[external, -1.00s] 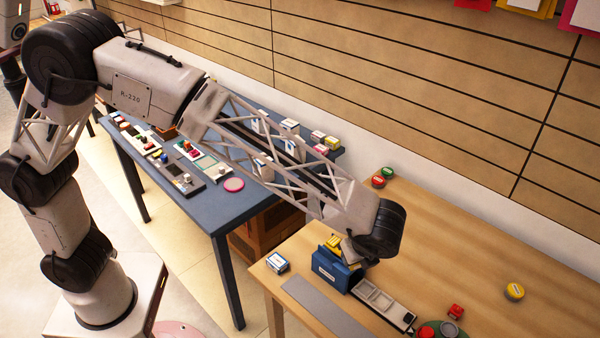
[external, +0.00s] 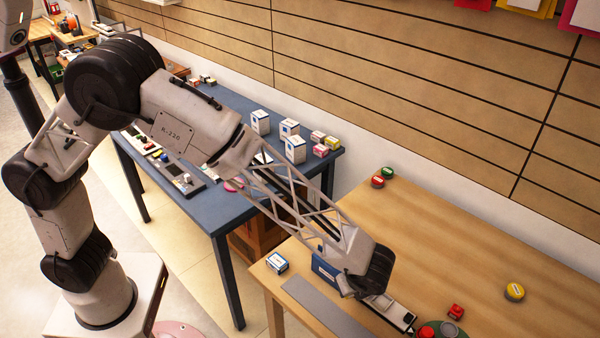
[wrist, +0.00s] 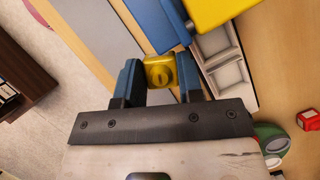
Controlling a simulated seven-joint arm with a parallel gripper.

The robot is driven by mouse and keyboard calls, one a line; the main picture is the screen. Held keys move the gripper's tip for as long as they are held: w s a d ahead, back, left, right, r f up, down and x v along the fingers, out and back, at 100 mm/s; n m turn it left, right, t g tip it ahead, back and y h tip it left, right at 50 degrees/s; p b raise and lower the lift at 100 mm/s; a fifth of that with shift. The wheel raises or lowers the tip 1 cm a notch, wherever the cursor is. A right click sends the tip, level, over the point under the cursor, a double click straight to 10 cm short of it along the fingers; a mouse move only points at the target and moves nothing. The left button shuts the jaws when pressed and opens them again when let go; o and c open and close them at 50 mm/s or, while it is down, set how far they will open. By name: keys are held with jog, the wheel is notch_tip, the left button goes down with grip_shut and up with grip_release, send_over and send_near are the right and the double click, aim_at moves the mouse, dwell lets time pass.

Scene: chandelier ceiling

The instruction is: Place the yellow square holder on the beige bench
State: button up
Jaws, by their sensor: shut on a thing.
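The yellow square holder (wrist: 160,71), with a round hollow in its face, sits between the two blue fingers of my gripper (wrist: 160,82) in the wrist view. My gripper is shut on it. In the external view my wrist hides the fingers and the holder. The beige bench (external: 450,235) is the wooden table at right. My wrist is over its near left part, close to the blue box (external: 325,266). The blue box also shows at the top of the wrist view (wrist: 152,22), beside another yellow piece (wrist: 215,10).
A white compartment tray (wrist: 218,50) lies beside the blue box. A grey strip (external: 325,308) runs along the near edge. A small white-and-blue box (external: 277,263), a red block (external: 455,311) and a yellow round tin (external: 514,292) stand on the bench. Its right middle is clear.

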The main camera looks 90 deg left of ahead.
aim_at(347, 303)
jog(key=shift+f, duration=0.55)
jog(key=shift+f, duration=1.95)
jog(key=shift+f, duration=0.15)
jog(key=o, duration=0.7)
jog(key=shift+r, duration=0.2)
jog(key=v, duration=1.2)
jog(key=shift+d, duration=0.1)
